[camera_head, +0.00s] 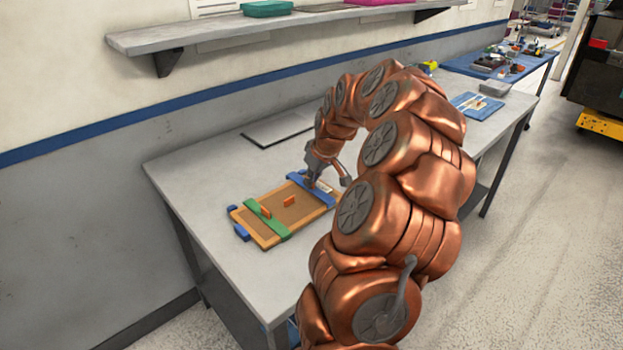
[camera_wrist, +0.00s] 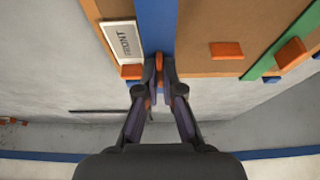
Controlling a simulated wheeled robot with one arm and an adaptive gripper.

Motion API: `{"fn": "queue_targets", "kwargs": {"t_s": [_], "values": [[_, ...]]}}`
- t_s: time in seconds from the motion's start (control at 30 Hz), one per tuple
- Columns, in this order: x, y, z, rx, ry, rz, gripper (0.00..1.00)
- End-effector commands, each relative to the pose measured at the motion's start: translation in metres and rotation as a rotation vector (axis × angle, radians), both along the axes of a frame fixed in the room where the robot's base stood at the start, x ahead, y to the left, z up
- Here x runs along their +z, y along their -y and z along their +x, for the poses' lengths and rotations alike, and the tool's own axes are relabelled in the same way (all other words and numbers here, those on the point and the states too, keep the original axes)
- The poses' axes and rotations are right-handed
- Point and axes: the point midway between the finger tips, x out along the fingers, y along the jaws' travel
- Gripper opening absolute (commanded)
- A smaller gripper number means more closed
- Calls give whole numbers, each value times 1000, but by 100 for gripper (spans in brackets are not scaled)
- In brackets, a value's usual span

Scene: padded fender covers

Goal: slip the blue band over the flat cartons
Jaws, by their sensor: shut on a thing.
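The flat cartons (camera_head: 291,217) lie as a brown stack with orange edges on the grey bench; they also show in the wrist view (camera_wrist: 215,25). The blue band (camera_head: 318,195) lies across their right part in the head view and runs up from my fingers in the wrist view (camera_wrist: 155,25). My gripper (camera_head: 315,181) is over that band. In the wrist view my gripper (camera_wrist: 159,75) is shut on a small orange tab (camera_wrist: 159,66) at the blue band's near end. My arm and fingers hide part of the band. I cannot tell whether it goes underneath the cartons.
A green band (camera_head: 267,220) crosses the cartons' left part. Orange blocks (camera_head: 288,201) stand on the cartons. A white label reading FRONT (camera_wrist: 120,42) lies beside the blue band. A dark-edged flat sheet (camera_head: 278,127) lies behind. A shelf (camera_head: 270,28) overhangs the bench at the wall.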

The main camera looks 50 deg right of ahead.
Motion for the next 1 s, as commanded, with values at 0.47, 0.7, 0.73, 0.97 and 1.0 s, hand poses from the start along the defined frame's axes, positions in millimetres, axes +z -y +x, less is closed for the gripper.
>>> {"fn": "queue_targets", "kwargs": {"t_s": [0.47, 0.7, 0.73, 0.97, 1.0], "values": [[-8, 0, 0, 0, 0, 0, 0], [-12, 0, 0, 0, 0, 0, 0], [-13, 0, 0, 0, 0, 0, 0], [-16, 0, 0, 0, 1, 0, 0], [-16, 0, 0, 0, 1, 0, 0]]}}
